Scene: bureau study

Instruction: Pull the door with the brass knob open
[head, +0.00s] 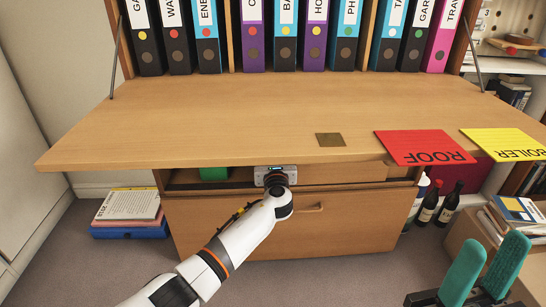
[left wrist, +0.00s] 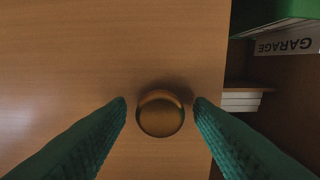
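In the left wrist view a round brass-coloured knob (left wrist: 160,115) stands on a flat wooden door panel (left wrist: 70,50). My left gripper (left wrist: 160,102) is open, with one green finger on each side of the knob. A small gap shows between each fingertip and the knob. In the head view my left arm reaches under the lowered bureau flap, which hides the left gripper, the knob and the door. My right gripper (head: 490,252) is open and empty at the lower right of the head view.
The wooden flap (head: 230,110) overhangs my left wrist; red and yellow folders (head: 424,147) lie on it. A drawer front (head: 350,228) is below. Right of the door panel's edge, a compartment shows a GARAGE label (left wrist: 288,46) and white papers (left wrist: 241,101). Bottles (head: 428,205) stand at the right.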

